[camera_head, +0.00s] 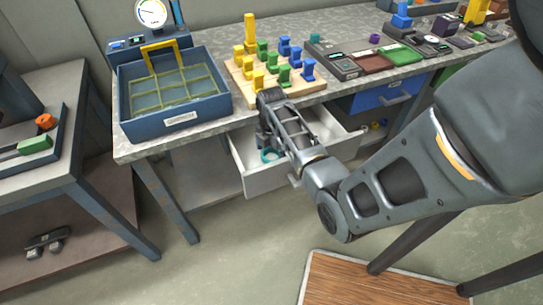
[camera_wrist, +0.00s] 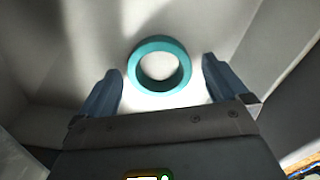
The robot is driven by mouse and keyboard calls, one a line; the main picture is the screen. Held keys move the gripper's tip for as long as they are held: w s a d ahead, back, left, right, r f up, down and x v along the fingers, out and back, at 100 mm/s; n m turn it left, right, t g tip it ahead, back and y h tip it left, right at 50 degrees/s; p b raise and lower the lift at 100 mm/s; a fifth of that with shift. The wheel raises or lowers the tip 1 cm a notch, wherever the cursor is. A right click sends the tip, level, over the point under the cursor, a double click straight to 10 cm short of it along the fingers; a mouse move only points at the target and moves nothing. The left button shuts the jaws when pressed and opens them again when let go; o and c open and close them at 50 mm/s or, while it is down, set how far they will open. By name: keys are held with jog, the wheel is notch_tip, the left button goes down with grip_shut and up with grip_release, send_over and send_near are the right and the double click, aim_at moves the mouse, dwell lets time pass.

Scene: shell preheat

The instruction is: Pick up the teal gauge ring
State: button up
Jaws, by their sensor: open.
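The teal gauge ring (camera_wrist: 160,41) lies flat on the floor of an open white drawer (camera_head: 262,182). In the head view the ring (camera_head: 268,154) is small and partly hidden by my gripper. My gripper (camera_wrist: 163,85) is open in the wrist view, with one finger to the left of the ring and one to the right. The ring shows in and beyond the gap between the fingertips, and neither finger visibly touches it. In the head view my arm reaches down into the drawer from the right.
The workbench (camera_head: 225,125) stands over the drawer. On it are a blue bin (camera_head: 181,118) with a yellow handle and a wooden board (camera_head: 307,92) with coloured pegs. A blue drawer (camera_head: 383,97) is to the right. A side table (camera_head: 66,160) stands at the left.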

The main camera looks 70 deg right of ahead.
jog(key=shift+f, duration=0.15)
jog(key=c, duration=1.2)
